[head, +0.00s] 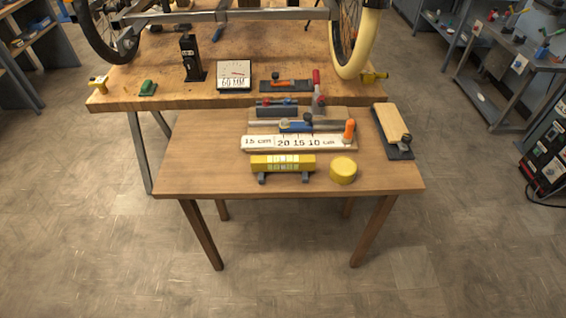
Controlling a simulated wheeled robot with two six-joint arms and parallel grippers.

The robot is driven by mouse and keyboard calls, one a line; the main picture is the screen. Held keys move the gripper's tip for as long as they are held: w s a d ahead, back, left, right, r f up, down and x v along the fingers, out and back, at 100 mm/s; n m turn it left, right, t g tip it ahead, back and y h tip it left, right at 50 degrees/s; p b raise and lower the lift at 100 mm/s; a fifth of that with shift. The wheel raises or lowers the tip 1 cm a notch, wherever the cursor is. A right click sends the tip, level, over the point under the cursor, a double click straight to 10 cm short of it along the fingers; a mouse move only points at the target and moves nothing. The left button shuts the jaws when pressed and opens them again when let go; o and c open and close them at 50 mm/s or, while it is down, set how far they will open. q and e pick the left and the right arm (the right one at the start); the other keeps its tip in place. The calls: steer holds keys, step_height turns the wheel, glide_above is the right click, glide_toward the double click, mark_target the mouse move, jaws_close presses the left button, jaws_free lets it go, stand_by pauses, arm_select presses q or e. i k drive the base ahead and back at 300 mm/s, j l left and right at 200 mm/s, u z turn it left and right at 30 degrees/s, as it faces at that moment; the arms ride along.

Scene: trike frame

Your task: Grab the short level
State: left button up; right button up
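A short yellow block with pale markings, which looks like the short level (283,163), lies near the front edge of the small wooden table (200,160). It rests across two small dark grey supports (262,179). Its long side runs left to right. A round yellow cylinder (343,170) stands just to its right, apart from it. Neither of my grippers shows in the head view.
Behind the level lie a white ruler board (265,142) and several tools. A wooden block on a dark base (392,125) sits at the right edge. A larger workbench (150,85) with a wheeled frame stands behind. The table's left part is clear.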

mark_target(258, 164)
steer(key=i+j+z, duration=0.2)
steer(key=j+z, duration=0.15)
steer(key=j, duration=0.2)
steer(key=i+j+z, duration=0.1)
steer(key=j+z, duration=0.3)
steer(key=j, duration=0.2)
steer(key=j+z, duration=0.35)
steer(key=j, duration=0.25)
